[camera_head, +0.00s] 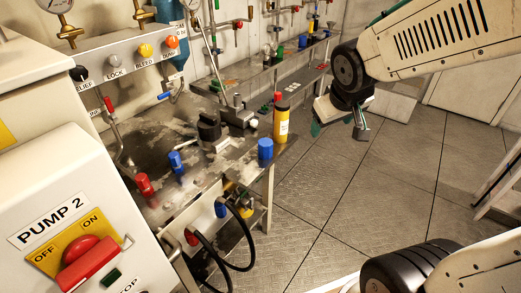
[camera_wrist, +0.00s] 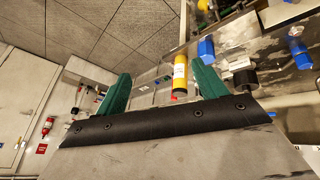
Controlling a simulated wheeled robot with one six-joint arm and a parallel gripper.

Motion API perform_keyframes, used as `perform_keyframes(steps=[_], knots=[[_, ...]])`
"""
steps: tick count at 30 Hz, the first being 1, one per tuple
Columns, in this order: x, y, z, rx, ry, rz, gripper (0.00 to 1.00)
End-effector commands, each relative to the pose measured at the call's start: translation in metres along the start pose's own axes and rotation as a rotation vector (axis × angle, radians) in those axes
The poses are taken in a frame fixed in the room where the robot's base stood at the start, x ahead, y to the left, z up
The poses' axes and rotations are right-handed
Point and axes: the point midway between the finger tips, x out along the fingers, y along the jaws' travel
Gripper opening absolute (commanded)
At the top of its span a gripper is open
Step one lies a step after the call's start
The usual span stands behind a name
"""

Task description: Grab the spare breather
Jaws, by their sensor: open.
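A yellow cylinder (camera_head: 281,126) with a dark band and a red top stands upright at the right edge of the metal bench. It is the likeliest spare breather, but its label is too small to read. In the wrist view the yellow cylinder (camera_wrist: 180,76) appears between the two green fingers, nearer the right one, and beyond them. My gripper (camera_head: 338,122) hangs in the air to the right of the cylinder, apart from it. The wrist view shows my gripper (camera_wrist: 161,72) open and empty.
A blue cap (camera_head: 265,149) stands in front of the cylinder on the bench (camera_head: 206,181). A black-handled valve (camera_head: 211,128) is to its left. Red (camera_head: 145,185) and blue (camera_head: 177,162) fittings stand farther left. The floor (camera_head: 345,205) right of the bench is clear.

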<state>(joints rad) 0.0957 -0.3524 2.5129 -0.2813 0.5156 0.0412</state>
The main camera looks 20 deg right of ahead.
Motion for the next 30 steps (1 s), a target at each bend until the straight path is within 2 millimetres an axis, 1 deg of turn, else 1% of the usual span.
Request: perform_keyframes(steps=[1, 4, 7, 9, 12, 15, 18, 21, 26, 30], knots=[[0.025, 0.003, -0.014, -0.027, 0.037, 0.005, 0.71], [0.067, 0.005, -0.045, -0.089, 0.154, -0.004, 0.71], [0.107, -0.002, -0.068, -0.149, 0.268, -0.044, 0.71], [0.134, -0.013, -0.079, -0.185, 0.347, -0.098, 0.71], [0.168, -0.032, -0.088, -0.226, 0.460, -0.192, 0.71], [0.194, -0.052, -0.089, -0.243, 0.561, -0.301, 0.71], [0.209, -0.071, -0.085, -0.244, 0.644, -0.401, 0.71], [0.216, -0.083, -0.081, -0.234, 0.702, -0.477, 0.71], [0.221, -0.094, -0.077, -0.221, 0.752, -0.542, 0.71], [0.229, -0.103, -0.085, -0.220, 0.761, -0.552, 0.71]])
